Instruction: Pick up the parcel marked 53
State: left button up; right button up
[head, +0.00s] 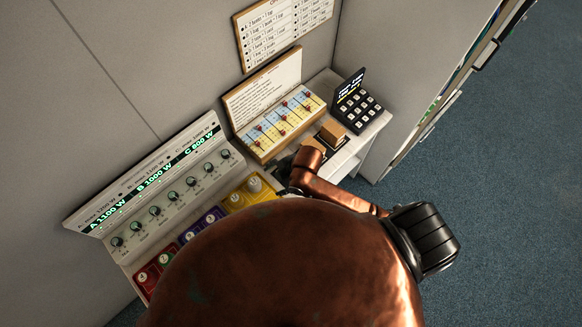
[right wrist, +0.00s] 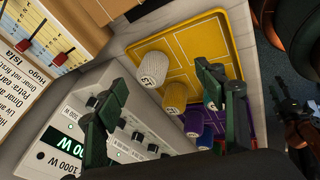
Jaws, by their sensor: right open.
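A small brown box-shaped parcel (head: 333,131) sits on a dark base at the right end of the counter in the head view, beside the keypad. No number can be read on it, so I cannot tell if it is marked 53. My right gripper (head: 284,188) is mostly hidden by my copper arm, left of and nearer than the parcel. In the right wrist view its two dark green fingers (right wrist: 160,78) are spread apart with nothing held between them. The parcel does not show in that view.
A keypad (head: 357,108) stands right of the parcel, and a slider board (head: 285,122) left of it. A knob panel (head: 165,195) runs along the wall. A yellow tray (right wrist: 215,35) with a white ribbed cylinder (right wrist: 152,68) lies close to my right fingers.

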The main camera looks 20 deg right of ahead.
jog(key=w+d+n+g+h, duration=0.1)
jog(key=d+n, duration=0.2)
jog(key=n, duration=0.3)
jog(key=w+d+n+g+h, duration=0.1)
jog(key=w+d+n, duration=0.1)
jog(key=n, duration=0.5)
jog(key=w+d+r+n+g+h, duration=0.1)
jog(key=w+d+n, duration=0.1)
jog(key=n, duration=0.5)
jog(key=shift+d+r+g+h+p, duration=0.1)
jog(key=shift+d+g+h+p, duration=0.25)
jog(key=shift+d, duration=0.45)
jog(key=shift+d+n, duration=0.25)
jog(key=shift+n, duration=0.05)
jog(key=shift+f, duration=0.55)
notch_tip(320, 180, down, 7)
jog(key=shift+r+p, duration=0.2)
jog(key=shift+p, duration=0.85)
jog(key=shift+c, duration=0.2)
jog(key=c, duration=1.3)
